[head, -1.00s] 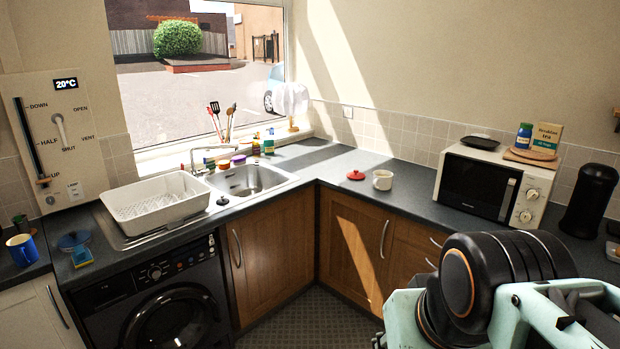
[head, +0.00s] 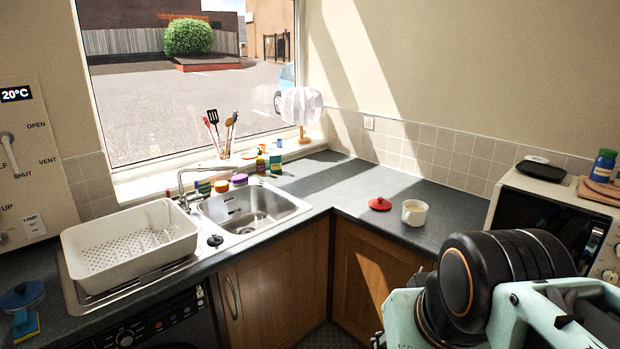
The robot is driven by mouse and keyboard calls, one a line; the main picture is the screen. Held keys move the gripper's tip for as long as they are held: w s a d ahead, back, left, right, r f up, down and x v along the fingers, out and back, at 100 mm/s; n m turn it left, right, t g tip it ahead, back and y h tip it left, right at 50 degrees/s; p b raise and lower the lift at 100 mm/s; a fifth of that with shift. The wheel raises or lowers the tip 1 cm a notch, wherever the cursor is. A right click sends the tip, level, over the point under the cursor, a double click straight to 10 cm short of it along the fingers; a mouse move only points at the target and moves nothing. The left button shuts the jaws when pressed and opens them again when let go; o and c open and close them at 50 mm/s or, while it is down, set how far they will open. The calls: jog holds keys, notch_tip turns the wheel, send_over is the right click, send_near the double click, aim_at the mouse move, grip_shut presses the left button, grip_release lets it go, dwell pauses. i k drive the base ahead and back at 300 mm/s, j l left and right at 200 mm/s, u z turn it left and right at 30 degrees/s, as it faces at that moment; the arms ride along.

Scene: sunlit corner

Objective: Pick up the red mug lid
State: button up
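The red mug lid (head: 380,204) lies on the dark worktop (head: 350,185) near the corner, with a small dark knob on top. A cream mug (head: 414,212) stands upright just to its right, apart from it. My arm shows at the lower right, in front of the cabinets and microwave. My gripper's fingertips are not visible, so its state does not show.
A microwave (head: 540,220) stands on the worktop at the right. A sink (head: 245,212) and a white dish rack (head: 130,245) are to the left. A white lamp (head: 300,108) stands by the window. The worktop behind the lid is clear.

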aim_at(378, 203)
jog(key=i+z, duration=0.1)
jog(key=i, duration=1.1)
jog(key=i+j+z, duration=0.25)
jog(key=i, duration=0.25)
jog(key=i+j+z, duration=0.25)
jog(key=i, duration=0.25)
jog(key=l, duration=0.1)
